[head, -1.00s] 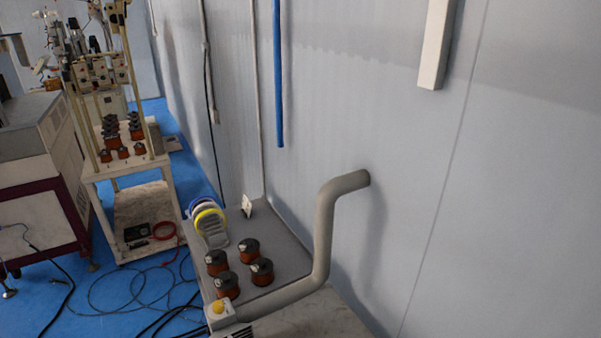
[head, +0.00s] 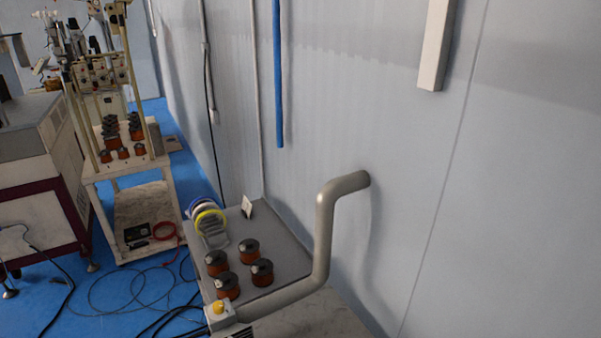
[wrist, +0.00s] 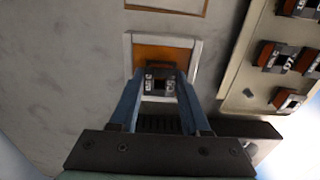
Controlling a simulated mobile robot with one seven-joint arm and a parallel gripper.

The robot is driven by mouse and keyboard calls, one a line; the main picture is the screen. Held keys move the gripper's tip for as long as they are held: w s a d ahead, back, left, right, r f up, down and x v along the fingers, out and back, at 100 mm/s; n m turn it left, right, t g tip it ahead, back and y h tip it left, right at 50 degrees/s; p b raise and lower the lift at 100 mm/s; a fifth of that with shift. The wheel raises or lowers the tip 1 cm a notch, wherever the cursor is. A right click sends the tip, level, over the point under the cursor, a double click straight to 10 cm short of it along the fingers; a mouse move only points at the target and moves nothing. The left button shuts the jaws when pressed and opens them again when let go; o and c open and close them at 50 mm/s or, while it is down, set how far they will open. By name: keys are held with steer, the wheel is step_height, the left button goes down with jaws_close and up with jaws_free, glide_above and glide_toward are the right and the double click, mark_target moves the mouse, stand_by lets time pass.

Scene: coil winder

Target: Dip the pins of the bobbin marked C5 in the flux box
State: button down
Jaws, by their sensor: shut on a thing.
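In the wrist view my gripper (wrist: 160,86) has its two blue fingers closed on a small dark bobbin (wrist: 158,75) with white markings, too small to read surely. The bobbin is over the opening of a white-rimmed box (wrist: 197,58) with an orange-brown inside, which I take to be the flux box. The bobbin covers the lower part of the opening. Its pins are hidden beneath it, so I cannot tell whether they touch the contents. The head view does not show my gripper or this box.
A pale tray (wrist: 238,92) with several marked bobbins lies right of the box in the wrist view. A brown-edged thing (wrist: 168,11) is at the top. The grey surface (wrist: 65,70) left is bare. In the head view, a grey bench (head: 286,262) holds copper coils beside a bent pipe (head: 325,235).

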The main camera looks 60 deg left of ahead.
steer(key=shift+r+p, duration=2.5)
steer(key=shift+r, duration=0.15)
steer(key=shift+w, duration=0.1)
